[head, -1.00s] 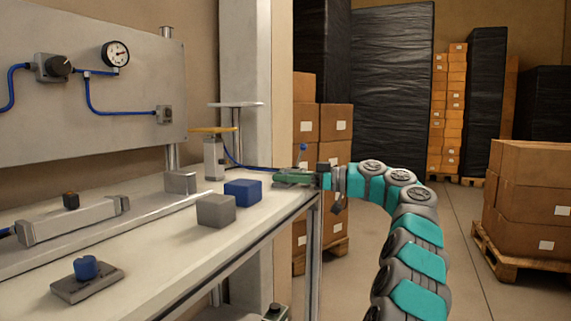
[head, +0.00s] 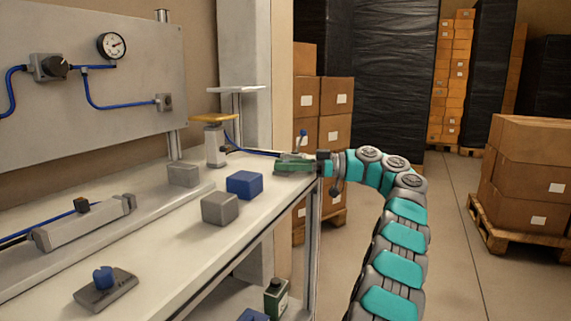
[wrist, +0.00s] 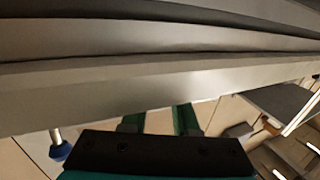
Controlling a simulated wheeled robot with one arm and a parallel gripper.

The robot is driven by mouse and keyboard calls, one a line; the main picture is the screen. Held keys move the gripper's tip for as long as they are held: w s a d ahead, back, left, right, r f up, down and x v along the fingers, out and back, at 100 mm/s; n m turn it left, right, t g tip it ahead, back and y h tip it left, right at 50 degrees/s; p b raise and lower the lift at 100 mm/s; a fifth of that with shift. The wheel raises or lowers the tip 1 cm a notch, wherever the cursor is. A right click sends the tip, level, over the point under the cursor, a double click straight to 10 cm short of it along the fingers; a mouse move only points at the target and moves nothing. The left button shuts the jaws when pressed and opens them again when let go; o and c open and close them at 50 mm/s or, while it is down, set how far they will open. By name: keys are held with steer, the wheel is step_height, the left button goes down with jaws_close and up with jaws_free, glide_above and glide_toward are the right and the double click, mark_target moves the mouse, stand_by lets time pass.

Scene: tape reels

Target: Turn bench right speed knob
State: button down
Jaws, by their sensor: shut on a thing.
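My gripper (head: 288,164), with green fingers, is at the right end of the bench top (head: 165,232), by its edge. In the wrist view, the two green fingers (wrist: 158,120) stand apart and their tips run out of sight against a pale grey surface. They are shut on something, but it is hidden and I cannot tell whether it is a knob. A blue knob (head: 103,276) on a grey plate stands at the bench's front left, well away from my gripper. A black knob (head: 54,67) is on the wall panel.
A blue block (head: 244,184) and a grey block (head: 220,209) lie left of my gripper. A yellow-topped stand (head: 214,143) is behind them. Stacked boxes (head: 335,130) stand beyond the bench end; open floor lies at right.

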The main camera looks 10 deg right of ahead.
steer(key=shift+r, duration=0.15)
steer(key=c, duration=0.7)
jaws_free()
steer(key=shift+v, duration=3.8)
steer(key=shift+w, duration=0.1)
